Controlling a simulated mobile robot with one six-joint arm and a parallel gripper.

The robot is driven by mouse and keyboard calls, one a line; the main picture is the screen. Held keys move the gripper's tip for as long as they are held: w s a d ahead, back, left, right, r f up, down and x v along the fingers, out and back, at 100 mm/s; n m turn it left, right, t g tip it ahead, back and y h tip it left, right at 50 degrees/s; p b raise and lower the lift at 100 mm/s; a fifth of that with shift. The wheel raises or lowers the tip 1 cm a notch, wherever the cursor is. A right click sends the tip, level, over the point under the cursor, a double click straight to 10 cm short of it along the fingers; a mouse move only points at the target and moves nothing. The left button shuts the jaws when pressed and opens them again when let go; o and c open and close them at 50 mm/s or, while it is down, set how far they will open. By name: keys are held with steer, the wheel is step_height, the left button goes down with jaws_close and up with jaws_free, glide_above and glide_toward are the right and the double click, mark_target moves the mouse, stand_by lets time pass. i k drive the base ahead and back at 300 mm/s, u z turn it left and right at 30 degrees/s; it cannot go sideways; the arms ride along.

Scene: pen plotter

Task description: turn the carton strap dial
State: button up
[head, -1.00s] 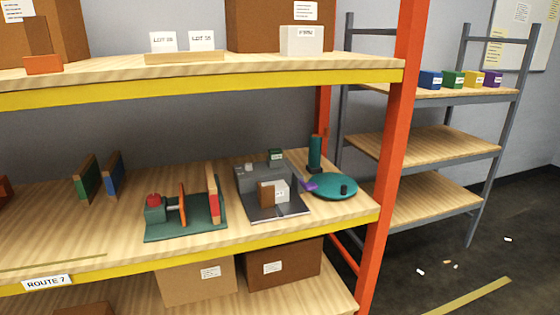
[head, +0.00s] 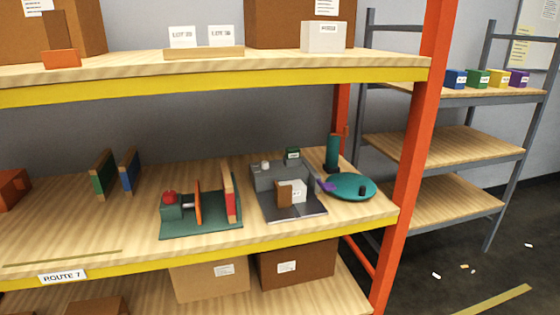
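No label that I can read names the carton strap dial. A flat round teal disc (head: 352,185) with a small black peg (head: 362,190) on top lies at the right end of the middle shelf. A purple piece (head: 326,185) touches or overlaps its left edge, and a dark teal cylinder (head: 333,152) stands behind it. Left of it is a grey device (head: 270,174) on a dark plate, with a small white box and a brown block. Further left, a green fixture (head: 205,227) carries a red knob (head: 169,197). My gripper is not in view.
The middle shelf (head: 100,225) has free room at its front left. A yellow-edged upper shelf (head: 215,80) hangs above it. An orange upright (head: 412,150) stands at the right end. Green and blue upright panels (head: 104,174) stand at the left. Cartons (head: 297,263) sit below.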

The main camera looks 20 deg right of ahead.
mark_target(265, 164)
steer(key=u, duration=0.3)
steer(key=i, duration=1)
steer(key=z, duration=0.2)
